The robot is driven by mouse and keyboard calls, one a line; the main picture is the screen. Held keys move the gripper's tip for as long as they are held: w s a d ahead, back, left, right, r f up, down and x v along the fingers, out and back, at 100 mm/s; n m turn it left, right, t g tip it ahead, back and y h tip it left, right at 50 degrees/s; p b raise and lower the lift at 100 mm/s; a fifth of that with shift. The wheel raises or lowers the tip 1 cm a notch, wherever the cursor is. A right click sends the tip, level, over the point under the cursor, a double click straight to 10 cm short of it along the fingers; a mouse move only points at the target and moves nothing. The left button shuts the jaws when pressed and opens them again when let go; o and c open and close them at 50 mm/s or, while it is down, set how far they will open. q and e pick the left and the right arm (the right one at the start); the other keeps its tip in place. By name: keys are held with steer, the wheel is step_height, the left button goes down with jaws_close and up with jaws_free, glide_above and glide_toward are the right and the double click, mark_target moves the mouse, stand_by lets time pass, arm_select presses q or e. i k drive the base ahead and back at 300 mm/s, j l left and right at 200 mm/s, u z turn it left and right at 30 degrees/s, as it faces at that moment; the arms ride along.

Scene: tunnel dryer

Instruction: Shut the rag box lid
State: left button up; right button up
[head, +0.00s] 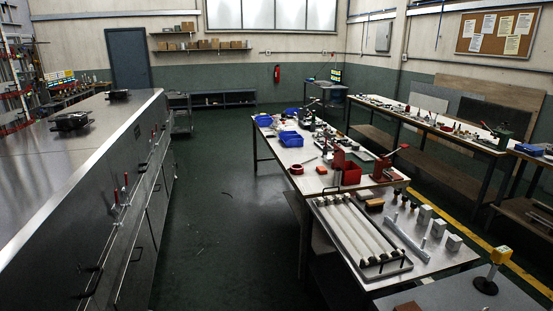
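I cannot make out a rag box or its lid for certain in the head view. A small red box (350,173) stands on the middle workbench, but I cannot tell whether it is the rag box or whether it has a lid. Neither of my grippers is in view.
The long steel dryer housing (60,165) fills the left side, with handles along its flank. The middle workbench (440,262) carries a roller tray (362,270), blue bins (291,139) and small parts. A yellow-topped post (488,272) stands at lower right. The green floor (215,220) between is clear.

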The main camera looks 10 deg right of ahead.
mark_target(339, 154)
steer(key=i+l+z, duration=0.1)
steer(key=i+z, duration=0.3)
steer(key=i, duration=0.15)
steer(key=i+z, duration=0.4)
steer(key=i, duration=0.2)
steer(key=i+j+z, duration=0.15)
steer(key=z, duration=0.75)
steer(key=i+j+z, duration=0.25)
steer(key=j+z, duration=0.2)
steer(key=j, duration=0.15)
steer(key=i+j+z, duration=0.1)
steer(key=j+z, duration=0.15)
steer(key=i+j+z, duration=0.1)
steer(key=j, duration=0.5)
steer(key=j+z, duration=0.15)
steer(key=j, duration=0.45)
steer(key=i, duration=0.05)
